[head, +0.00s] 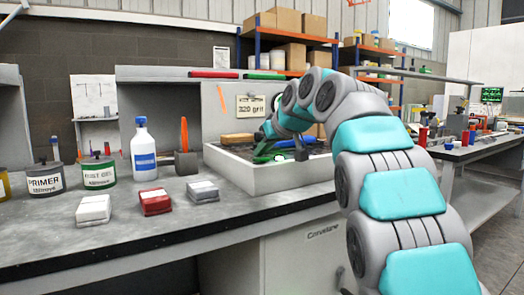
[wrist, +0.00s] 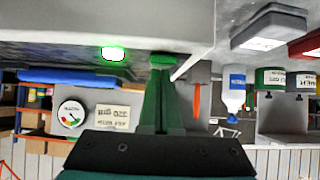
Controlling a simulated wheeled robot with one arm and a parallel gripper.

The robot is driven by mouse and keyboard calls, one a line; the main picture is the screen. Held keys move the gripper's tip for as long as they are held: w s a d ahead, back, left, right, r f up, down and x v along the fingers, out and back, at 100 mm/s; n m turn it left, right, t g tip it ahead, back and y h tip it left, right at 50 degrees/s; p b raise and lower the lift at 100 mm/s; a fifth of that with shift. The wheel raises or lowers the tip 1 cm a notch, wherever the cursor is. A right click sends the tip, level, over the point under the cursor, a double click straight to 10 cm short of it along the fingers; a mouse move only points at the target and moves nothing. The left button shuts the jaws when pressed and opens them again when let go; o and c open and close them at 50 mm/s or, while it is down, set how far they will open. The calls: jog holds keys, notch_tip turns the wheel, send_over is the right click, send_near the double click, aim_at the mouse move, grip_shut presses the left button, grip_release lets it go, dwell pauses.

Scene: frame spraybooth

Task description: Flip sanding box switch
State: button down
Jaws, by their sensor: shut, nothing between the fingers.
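The sanding box (head: 285,178) is a grey open-topped box on the bench, with a back panel labelled "320 grit" (head: 250,106). My gripper (head: 262,155) reaches down at the box's front part. In the wrist view, which is upside down, its green fingers (wrist: 162,60) are together and empty. A green glowing oval light (wrist: 114,53) sits just left of the fingertips there, apart from them. A small pale spot (head: 280,157) near the gripper in the head view may be the same light. I cannot clearly make out the switch lever; my fingers may hide it.
A white-and-blue bottle (head: 143,150) and a dark holder with an orange-handled tool (head: 185,160) stand left of the box. Primer (head: 46,178) and green-labelled (head: 98,172) cans, a red block (head: 156,201) and grey blocks occupy the left bench. The front bench strip is clear.

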jog(key=shift+w+a+r+p, duration=0.15)
jog(key=shift+w+a+p, duration=0.3)
jog(key=shift+w, duration=0.2)
jog(key=shift+r, duration=0.1)
